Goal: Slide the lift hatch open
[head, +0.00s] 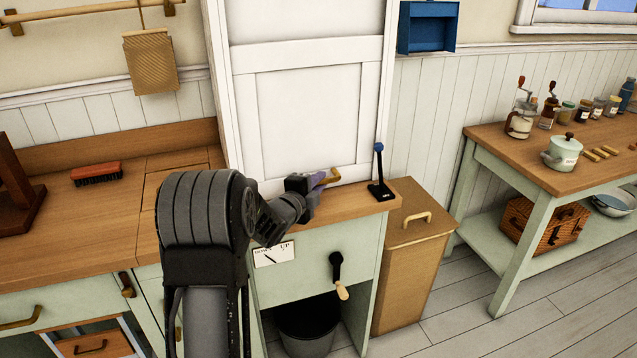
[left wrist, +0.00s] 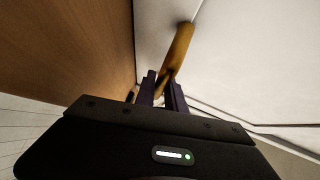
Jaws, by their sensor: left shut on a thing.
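The lift hatch (head: 310,115) is a white panelled board in a white upright frame, behind the wooden counter. Its lower edge is down near the counter top, and no opening shows below it. A brass handle (head: 332,177) sits low on the hatch. My left gripper (head: 318,184) reaches it over the counter and is shut on the handle. In the left wrist view, the purple fingers (left wrist: 162,90) close around the near end of the brass handle (left wrist: 180,52), beside the white panel (left wrist: 240,50). My right gripper is not in view.
A black lever with a blue knob (head: 379,165) stands on the counter just right of my gripper. A crank (head: 337,270) and an up/down label (head: 273,253) are on the counter front. A brush (head: 96,173) lies left. A lidded wooden bin (head: 405,260) stands right.

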